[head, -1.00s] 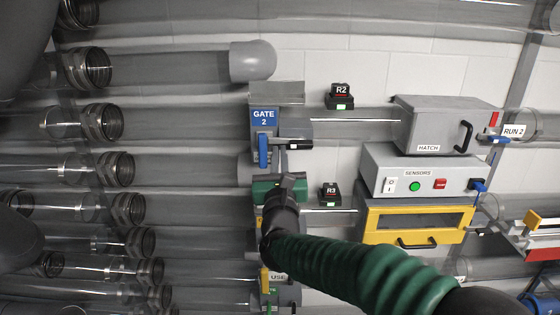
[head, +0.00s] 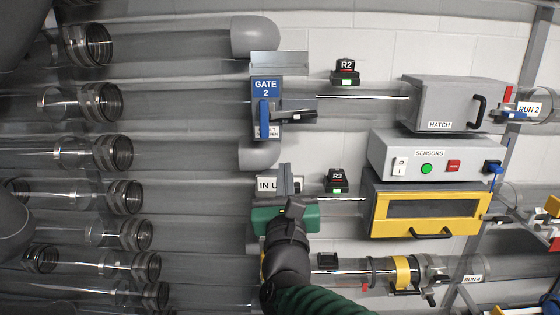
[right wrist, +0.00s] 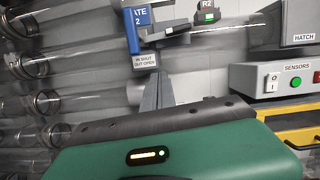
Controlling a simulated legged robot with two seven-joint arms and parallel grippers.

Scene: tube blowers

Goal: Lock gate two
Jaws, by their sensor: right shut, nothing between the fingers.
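Gate two (head: 265,90) carries a blue "GATE 2" plate at centre left in the head view. A blue handle (head: 264,113) hangs vertically below the plate, with a dark lever (head: 293,115) sticking out to the right. In the right wrist view the gate's plate (right wrist: 140,17) is at top, above a white "IN SHUT / OUT OPEN" label (right wrist: 145,60). My right gripper (right wrist: 158,88) is shut and empty, its grey fingers pointing towards the gate from below and apart from it. In the head view its green body (head: 285,215) covers part of an "IN U…" label. My left gripper does not show.
Clear tubes with metal collars (head: 100,103) fill the left. A grey hatch box (head: 450,103), a sensors box (head: 435,155) and a yellow-framed drawer (head: 425,208) stand at right. Red-and-black R2 (head: 346,72) and R3 (head: 337,180) tags sit between.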

